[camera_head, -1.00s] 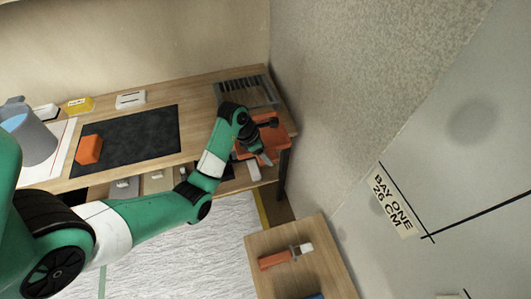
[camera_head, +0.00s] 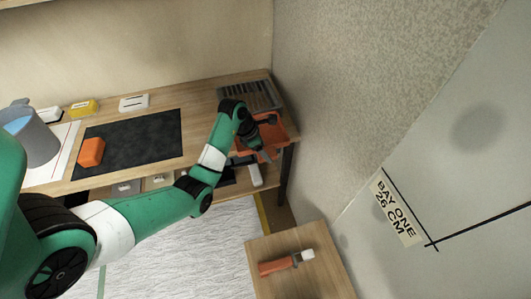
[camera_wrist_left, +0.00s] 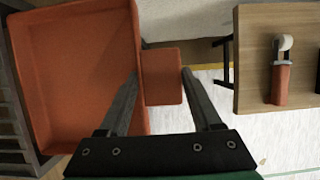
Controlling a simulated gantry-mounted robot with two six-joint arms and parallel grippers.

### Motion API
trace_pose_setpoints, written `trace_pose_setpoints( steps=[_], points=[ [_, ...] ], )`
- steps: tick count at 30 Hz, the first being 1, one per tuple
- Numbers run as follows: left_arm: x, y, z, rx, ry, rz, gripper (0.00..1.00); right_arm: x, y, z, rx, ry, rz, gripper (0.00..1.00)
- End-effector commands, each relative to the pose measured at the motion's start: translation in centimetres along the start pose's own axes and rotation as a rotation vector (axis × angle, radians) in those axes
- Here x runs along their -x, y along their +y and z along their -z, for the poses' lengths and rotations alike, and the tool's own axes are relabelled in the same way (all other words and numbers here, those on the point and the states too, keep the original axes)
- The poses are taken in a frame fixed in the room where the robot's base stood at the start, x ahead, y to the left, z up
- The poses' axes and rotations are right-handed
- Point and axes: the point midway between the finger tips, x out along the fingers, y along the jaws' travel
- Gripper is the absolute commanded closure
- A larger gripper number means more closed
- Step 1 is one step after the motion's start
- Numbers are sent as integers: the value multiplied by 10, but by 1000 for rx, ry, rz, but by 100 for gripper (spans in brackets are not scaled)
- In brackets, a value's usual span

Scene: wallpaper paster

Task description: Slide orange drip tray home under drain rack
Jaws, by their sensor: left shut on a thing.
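The orange drip tray (camera_head: 280,132) is at the right end of the wooden desk, at the front of the grey slatted drain rack (camera_head: 262,96). Much of the tray stands out from the rack. In the left wrist view the tray (camera_wrist_left: 75,65) fills the left side, with slats of the rack (camera_wrist_left: 12,115) at the left edge. My left gripper (camera_head: 265,156) reaches the tray's front. In the wrist view its fingers (camera_wrist_left: 160,80) are on either side of the tray's orange tab handle (camera_wrist_left: 162,72), shut on it. The tray's rear edge is hidden. My right gripper is not in view.
A textured wall (camera_head: 330,110) stands close to the desk's right end. A dark mat (camera_head: 135,140) with an orange block (camera_head: 91,152) lies to the left. A small wooden table (camera_head: 325,265) with an orange-handled tool (camera_head: 280,264) is in front. A white object (camera_head: 256,175) sits below the tray.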

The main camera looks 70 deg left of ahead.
Motion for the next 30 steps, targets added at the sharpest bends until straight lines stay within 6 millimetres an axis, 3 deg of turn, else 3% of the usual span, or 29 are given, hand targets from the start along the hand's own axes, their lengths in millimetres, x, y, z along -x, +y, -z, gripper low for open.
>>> trace_pose_setpoints(
  steps=[30],
  points=[
    [0,36,0,1,0,-1,100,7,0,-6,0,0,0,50]
  ],
)
